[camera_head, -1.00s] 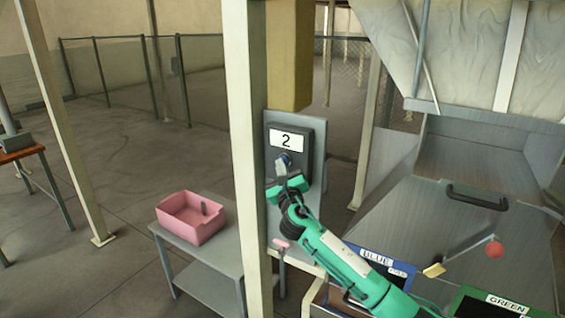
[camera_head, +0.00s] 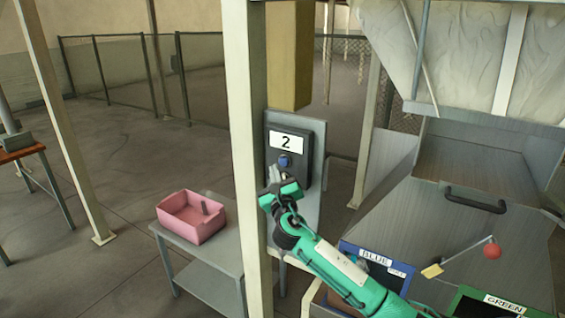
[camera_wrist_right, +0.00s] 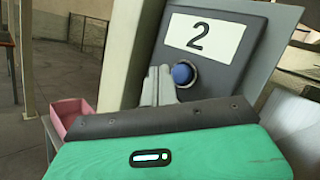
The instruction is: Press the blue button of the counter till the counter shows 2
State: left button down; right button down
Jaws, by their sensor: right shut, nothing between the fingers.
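The counter (camera_head: 307,140) is a dark box on a grey panel, and its white display (camera_head: 286,142) reads 2. The same 2 shows in the right wrist view (camera_wrist_right: 203,37). The blue button (camera_head: 285,161) sits below the display; in the right wrist view the button (camera_wrist_right: 183,74) is uncovered on its right side. My right gripper (camera_head: 277,174) is shut and empty, just below and in front of the button. In the right wrist view its fingertips (camera_wrist_right: 158,72) stand left of the button and look apart from it. My left gripper is not in view.
A pink bin (camera_head: 190,217) stands on a grey table (camera_head: 213,262) at left. A pale post (camera_head: 245,120) rises just left of the counter. At right are a metal chute (camera_head: 470,165) and blue (camera_head: 378,255) and green (camera_head: 500,303) labelled boxes.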

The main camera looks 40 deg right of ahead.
jog(key=a, duration=0.1)
jog(key=s+a+p, duration=0.1)
jog(key=a, duration=0.1)
jog(key=shift+s+a, duration=0.2)
jog(key=shift+a, duration=0.05)
dwell(0.4)
